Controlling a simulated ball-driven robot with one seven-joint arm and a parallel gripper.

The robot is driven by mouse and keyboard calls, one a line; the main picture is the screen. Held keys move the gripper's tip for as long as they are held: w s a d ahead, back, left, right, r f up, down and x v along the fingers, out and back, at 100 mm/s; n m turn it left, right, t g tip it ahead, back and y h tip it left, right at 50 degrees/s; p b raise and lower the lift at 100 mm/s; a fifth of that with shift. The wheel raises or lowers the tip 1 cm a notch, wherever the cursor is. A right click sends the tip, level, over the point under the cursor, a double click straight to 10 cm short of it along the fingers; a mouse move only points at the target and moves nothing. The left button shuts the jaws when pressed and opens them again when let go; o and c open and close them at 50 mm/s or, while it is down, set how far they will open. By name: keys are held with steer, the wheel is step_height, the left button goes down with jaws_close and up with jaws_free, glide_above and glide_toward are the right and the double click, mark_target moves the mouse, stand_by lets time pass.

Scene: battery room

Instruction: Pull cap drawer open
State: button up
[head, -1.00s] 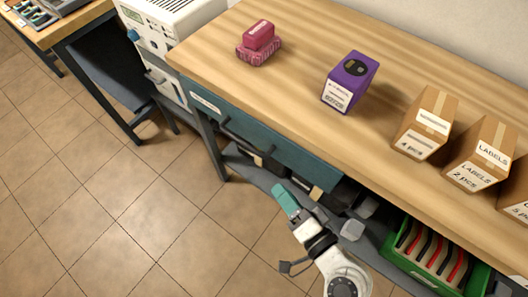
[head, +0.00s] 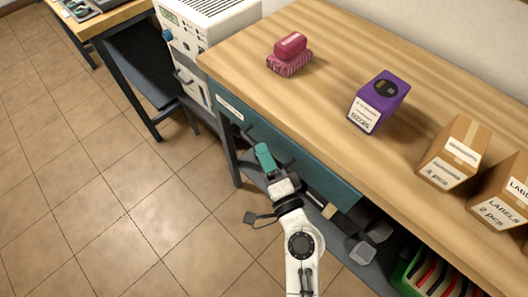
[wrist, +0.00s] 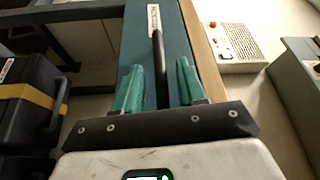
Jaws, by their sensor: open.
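The teal drawer (head: 325,183) sits under the front edge of the wooden workbench and looks shut. A pale label (head: 230,107) is on its left end; its text is too small to read. Its dark bar handle (wrist: 159,62) shows in the wrist view, running lengthwise up the picture against the teal front. My gripper (head: 264,157), with teal fingers, is at the drawer front in the head view and partly hides the handle. In the wrist view my gripper (wrist: 158,88) is open, with one finger on each side of the handle. Contact with the handle cannot be told.
On the workbench (head: 310,70) stand a pink stack (head: 290,55), a purple box (head: 379,101) and cardboard boxes (head: 452,152). A green crate (head: 402,276) is on the lower shelf. A black case (wrist: 30,108) with a yellow band shows in the wrist view. The floor at left is clear.

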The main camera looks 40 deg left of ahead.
steer(key=shift+w+a, duration=0.15)
steer(key=shift+a, duration=0.3)
jaws_close()
stand_by(0.4)
